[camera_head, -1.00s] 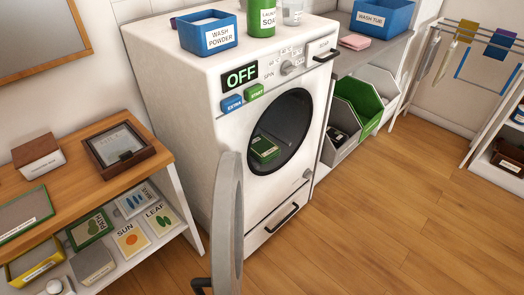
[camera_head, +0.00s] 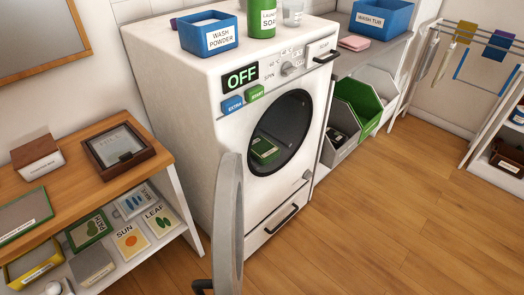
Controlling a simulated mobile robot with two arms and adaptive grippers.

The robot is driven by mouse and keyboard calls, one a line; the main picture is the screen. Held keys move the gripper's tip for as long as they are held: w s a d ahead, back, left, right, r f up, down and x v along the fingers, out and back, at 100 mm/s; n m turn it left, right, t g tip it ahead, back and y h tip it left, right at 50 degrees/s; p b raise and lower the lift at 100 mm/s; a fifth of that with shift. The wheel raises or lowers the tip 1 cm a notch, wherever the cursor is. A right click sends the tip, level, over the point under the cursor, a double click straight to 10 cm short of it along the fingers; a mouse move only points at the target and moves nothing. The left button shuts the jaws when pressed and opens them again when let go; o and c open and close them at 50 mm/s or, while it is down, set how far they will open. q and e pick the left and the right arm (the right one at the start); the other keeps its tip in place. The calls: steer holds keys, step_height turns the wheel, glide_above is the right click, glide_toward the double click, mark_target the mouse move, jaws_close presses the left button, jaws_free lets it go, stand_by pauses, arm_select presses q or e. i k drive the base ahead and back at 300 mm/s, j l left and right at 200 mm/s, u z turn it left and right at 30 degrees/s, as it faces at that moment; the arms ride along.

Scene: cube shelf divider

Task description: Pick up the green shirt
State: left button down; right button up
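A folded green item (camera_head: 264,150) with a pale label lies inside the washing machine drum (camera_head: 290,120), low in the round opening. It is the only green cloth-like thing I make out; the label is too small to read. The washing machine (camera_head: 180,100) stands in the middle, and its round door (camera_head: 229,225) is swung open towards me. Neither of my grippers shows in this view. A small dark part at the bottom edge beside the door cannot be clearly identified.
A wooden shelf unit (camera_head: 90,160) with boxes and labelled cards stands at left. Blue wash powder box (camera_head: 208,38) and green soap bottle (camera_head: 262,18) sit on the machine. Grey and green bins (camera_head: 362,108) stand to its right, a drying rack (camera_head: 480,35) further right. The floor is clear at right.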

mark_target(264, 152)
steer(key=i+l+u, duration=0.1)
steer(key=i+l, duration=0.5)
steer(key=l, duration=0.2)
steer(key=i+l+u, duration=0.15)
steer(key=l, duration=0.25)
steer(key=i, duration=0.1)
